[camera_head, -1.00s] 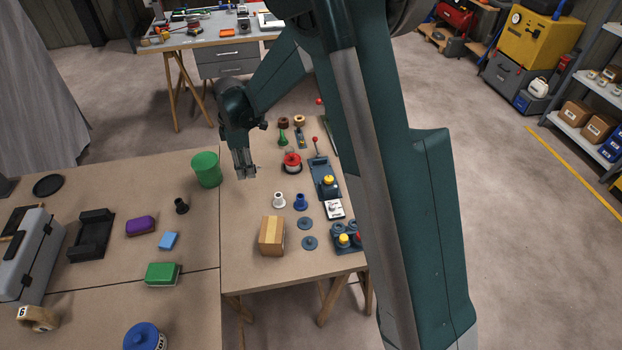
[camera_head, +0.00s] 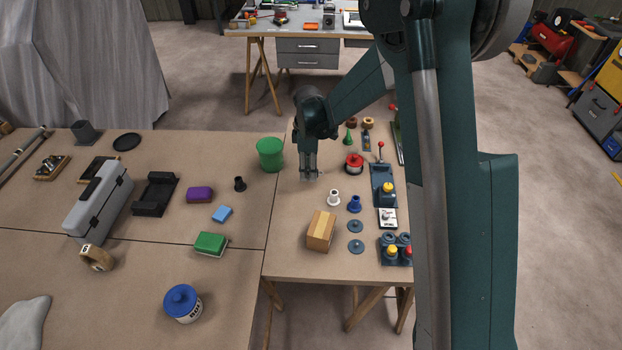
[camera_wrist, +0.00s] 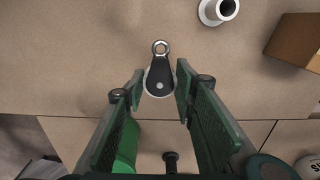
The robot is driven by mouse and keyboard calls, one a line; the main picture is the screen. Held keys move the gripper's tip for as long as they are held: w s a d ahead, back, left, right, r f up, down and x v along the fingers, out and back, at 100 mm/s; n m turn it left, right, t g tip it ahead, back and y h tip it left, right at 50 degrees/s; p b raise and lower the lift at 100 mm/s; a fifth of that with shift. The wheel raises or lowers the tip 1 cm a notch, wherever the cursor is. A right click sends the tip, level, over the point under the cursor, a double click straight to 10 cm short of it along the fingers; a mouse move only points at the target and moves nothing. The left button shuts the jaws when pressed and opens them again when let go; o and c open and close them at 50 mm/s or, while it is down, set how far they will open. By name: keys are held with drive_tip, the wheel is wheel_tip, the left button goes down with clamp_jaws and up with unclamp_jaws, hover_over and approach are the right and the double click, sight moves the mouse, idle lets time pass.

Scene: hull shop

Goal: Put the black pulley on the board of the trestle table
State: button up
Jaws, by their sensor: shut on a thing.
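The black pulley (camera_wrist: 160,79) has a metal eye at its far end and a pale wheel edge. It sits between the fingertips of my gripper (camera_wrist: 159,88) in the wrist view, and the jaws are shut on it. In the head view my gripper (camera_head: 310,174) points down over the board of the trestle table (camera_head: 290,240), right of the green bucket. The pulley is too small to make out clearly there. I cannot tell whether it touches the board.
A green bucket (camera_head: 270,154) stands left of my gripper. A white flanged part (camera_head: 333,197), a blue one (camera_head: 354,203) and a wooden block (camera_head: 321,231) stand nearer. Valves and levers line the right side. Bare board lies around the fingertips.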

sight(309, 183)
drive_tip(key=shift+f, duration=0.25)
drive_tip(key=shift+f, duration=1.85)
drive_tip(key=shift+f+b, duration=0.1)
drive_tip(key=shift+b, duration=0.25)
drive_tip(key=o, duration=0.9)
wheel_tip(309, 183, up, 12)
drive_tip(key=shift+r+p, duration=0.1)
drive_tip(key=shift+p, duration=0.75)
